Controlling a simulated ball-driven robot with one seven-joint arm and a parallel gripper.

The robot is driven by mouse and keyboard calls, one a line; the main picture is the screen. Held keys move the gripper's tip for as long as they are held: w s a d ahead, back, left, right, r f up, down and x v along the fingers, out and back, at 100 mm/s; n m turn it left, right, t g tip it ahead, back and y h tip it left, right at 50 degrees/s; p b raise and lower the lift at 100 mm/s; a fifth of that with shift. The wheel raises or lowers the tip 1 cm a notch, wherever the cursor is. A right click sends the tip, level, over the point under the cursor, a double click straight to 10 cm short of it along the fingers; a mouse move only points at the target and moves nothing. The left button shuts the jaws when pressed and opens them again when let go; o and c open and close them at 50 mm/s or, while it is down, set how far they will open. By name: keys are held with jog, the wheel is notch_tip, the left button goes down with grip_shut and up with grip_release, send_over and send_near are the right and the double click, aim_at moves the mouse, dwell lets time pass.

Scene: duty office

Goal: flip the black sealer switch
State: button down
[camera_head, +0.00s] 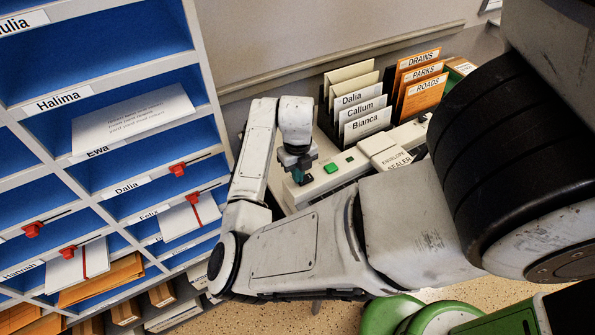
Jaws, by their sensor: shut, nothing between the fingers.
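The envelope sealer (390,155) is a cream machine with a label on its front part, on the counter at the right of the pigeonholes. My gripper (300,179) points down over the left end of the sealer, left of the green buttons. It is shut and empty. I cannot tell whether its tips touch the machine. I cannot make out the black switch; my gripper and arm cover part of the sealer's left end and front.
Blue pigeonholes (165,93) with name labels, envelopes and red tags stand close at the left. Behind the sealer are a rack of cream name cards (365,124) and orange folders (424,92). My arm crosses in front of the sealer. A green round object (390,313) is at the bottom.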

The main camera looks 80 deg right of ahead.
jog(key=shift+w+a+f+b, duration=0.15)
jog(key=shift+f+b, duration=0.4)
jog(key=shift+b, duration=0.3)
jog(key=shift+r+p, duration=0.35)
jog(key=shift+p, duration=0.05)
jog(key=shift+s+d+r+p, duration=0.35)
jog(key=shift+s+d, duration=0.2)
jog(key=shift+s, duration=0.1)
